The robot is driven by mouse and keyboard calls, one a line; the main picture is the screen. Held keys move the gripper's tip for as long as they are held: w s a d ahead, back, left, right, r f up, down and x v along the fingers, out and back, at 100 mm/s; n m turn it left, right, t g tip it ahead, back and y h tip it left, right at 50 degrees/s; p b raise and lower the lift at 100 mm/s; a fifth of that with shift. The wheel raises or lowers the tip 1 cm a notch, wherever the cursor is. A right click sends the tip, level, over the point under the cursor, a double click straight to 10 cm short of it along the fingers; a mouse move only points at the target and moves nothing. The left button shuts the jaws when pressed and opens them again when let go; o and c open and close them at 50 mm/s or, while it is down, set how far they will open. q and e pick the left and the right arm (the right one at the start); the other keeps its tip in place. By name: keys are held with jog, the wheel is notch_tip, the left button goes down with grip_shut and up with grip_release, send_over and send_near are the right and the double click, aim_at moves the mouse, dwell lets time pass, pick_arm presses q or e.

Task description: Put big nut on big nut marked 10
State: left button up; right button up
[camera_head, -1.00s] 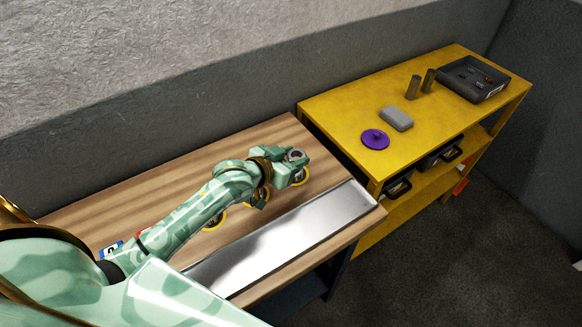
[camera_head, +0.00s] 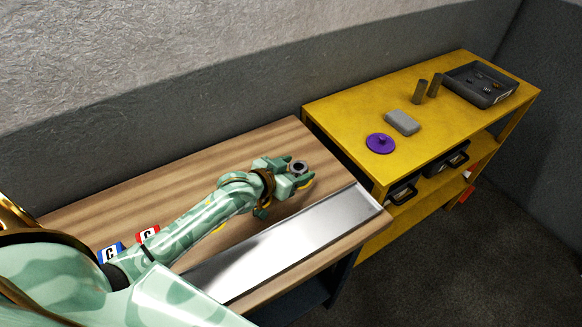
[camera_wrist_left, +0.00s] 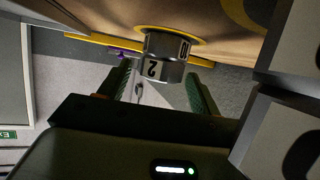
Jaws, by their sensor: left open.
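In the head view my left gripper (camera_head: 299,174) is low over the wooden bench, its two fingers on either side of a grey metal nut (camera_head: 299,166). In the left wrist view, which looks upside down, a nut marked 10 (camera_wrist_left: 184,46) sits by the yellow ring on the bench. A nut marked 2 (camera_wrist_left: 154,70) appears stacked on it, roughly in line. The open left fingers (camera_wrist_left: 160,88) show either side of the stack; I cannot tell whether they touch it. My right gripper is in neither view.
A metal strip (camera_head: 280,245) runs along the bench front. Blue (camera_head: 110,252) and red (camera_head: 148,235) lettered blocks stand near my left arm. The yellow shelf (camera_head: 340,115) beyond holds a purple lid (camera_head: 380,144), a grey block (camera_head: 402,122), two cylinders (camera_head: 427,89) and a dark tray (camera_head: 478,84).

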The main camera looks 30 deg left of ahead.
pick_arm(q)
jog(key=p+v, duration=0.2)
jog(key=v, duration=0.9)
jog(key=shift+p, duration=0.4)
jog(key=shift+s+a+r, duration=0.15)
jog(key=shift+s+r, duration=0.1)
jog(key=shift+s, duration=0.2)
